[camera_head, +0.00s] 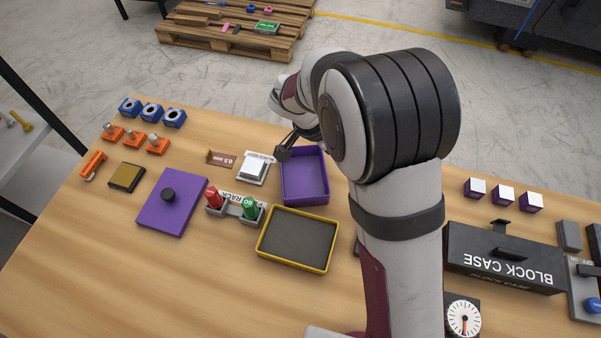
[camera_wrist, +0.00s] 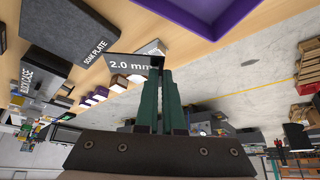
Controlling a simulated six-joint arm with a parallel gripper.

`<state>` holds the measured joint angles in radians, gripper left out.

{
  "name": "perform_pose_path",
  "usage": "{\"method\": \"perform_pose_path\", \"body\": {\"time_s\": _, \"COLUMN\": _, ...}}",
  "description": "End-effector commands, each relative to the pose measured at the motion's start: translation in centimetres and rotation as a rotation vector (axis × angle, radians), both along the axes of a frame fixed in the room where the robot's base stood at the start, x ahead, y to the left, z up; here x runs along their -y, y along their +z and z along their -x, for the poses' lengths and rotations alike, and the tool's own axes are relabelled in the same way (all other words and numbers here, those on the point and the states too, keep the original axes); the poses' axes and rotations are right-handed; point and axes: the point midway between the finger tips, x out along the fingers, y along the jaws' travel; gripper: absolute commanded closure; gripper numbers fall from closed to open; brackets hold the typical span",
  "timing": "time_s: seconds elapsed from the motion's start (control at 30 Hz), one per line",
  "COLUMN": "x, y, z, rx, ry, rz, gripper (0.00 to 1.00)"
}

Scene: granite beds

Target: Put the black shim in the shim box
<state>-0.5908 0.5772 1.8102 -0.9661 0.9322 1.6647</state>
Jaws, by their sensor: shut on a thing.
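The black shim (camera_wrist: 128,66), marked "2.0 mm", is between the green fingertips of my gripper (camera_wrist: 159,72) in the wrist view. My gripper is shut on it. In the head view, my gripper (camera_head: 287,148) is at the upper left edge of the open purple shim box (camera_head: 326,188), with the dark shim small and hard to make out there. The box shows partly at the top of the wrist view as a purple wall (camera_wrist: 232,18). The head view does not show clearly whether the shim is over the box or just beside it.
A brown "6.5 mm" piece (camera_head: 221,159) and a white block (camera_head: 252,168) lie left of the box. A purple lid with a black knob (camera_head: 170,203), a rack with red and green handles (camera_head: 236,205) and a yellow-rimmed tray (camera_head: 298,238) are nearer. The front left wood is clear.

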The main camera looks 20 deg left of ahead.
Motion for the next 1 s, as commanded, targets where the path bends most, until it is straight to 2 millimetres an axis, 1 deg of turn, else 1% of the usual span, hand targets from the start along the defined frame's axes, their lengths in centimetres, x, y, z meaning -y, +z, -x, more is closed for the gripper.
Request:
{"method": "perform_pose_path", "body": {"time_s": 0.03, "x": -1.5, "y": -1.0, "z": 0.1, "rx": -0.002, "ry": 0.005, "rz": 0.002, "gripper": 1.0}}
{"method": "perform_pose_path", "body": {"time_s": 0.1, "x": -3.8, "y": -2.4, "z": 0.1, "rx": -0.002, "ry": 0.006, "rz": 0.002, "gripper": 1.0}}
{"method": "perform_pose_path", "body": {"time_s": 0.2, "x": -6.9, "y": -4.2, "z": 0.1, "rx": -0.002, "ry": 0.004, "rz": 0.002, "gripper": 1.0}}
{"method": "perform_pose_path", "body": {"time_s": 0.3, "x": -9.1, "y": -5.5, "z": 0.1, "rx": -0.001, "ry": 0.004, "rz": 0.001, "gripper": 1.0}}
{"method": "perform_pose_path", "body": {"time_s": 0.37, "x": -9.9, "y": -5.9, "z": 0.1, "rx": -0.001, "ry": 0.004, "rz": 0.001, "gripper": 1.0}}
{"method": "perform_pose_path", "body": {"time_s": 0.47, "x": -10.3, "y": -6.7, "z": 0.1, "rx": -0.002, "ry": 0.003, "rz": 0.002, "gripper": 1.0}}
{"method": "perform_pose_path", "body": {"time_s": 0.57, "x": -10.3, "y": -8.5, "z": 0.1, "rx": -0.003, "ry": 0.002, "rz": 0.003, "gripper": 1.0}}
{"method": "perform_pose_path", "body": {"time_s": 0.6, "x": -10.3, "y": -9.4, "z": 0.1, "rx": -0.003, "ry": 0.003, "rz": 0.002, "gripper": 1.0}}
{"method": "perform_pose_path", "body": {"time_s": 0.67, "x": -10.3, "y": -10.2, "z": 0.1, "rx": -0.002, "ry": 0.002, "rz": 0.001, "gripper": 1.0}}
{"method": "perform_pose_path", "body": {"time_s": 0.97, "x": -10.3, "y": -10.5, "z": 0.1, "rx": -0.001, "ry": 0.003, "rz": 0.0, "gripper": 1.0}}
{"method": "perform_pose_path", "body": {"time_s": 1.0, "x": -10.3, "y": -10.5, "z": 0.1, "rx": -0.001, "ry": 0.003, "rz": 0.0, "gripper": 0.89}}
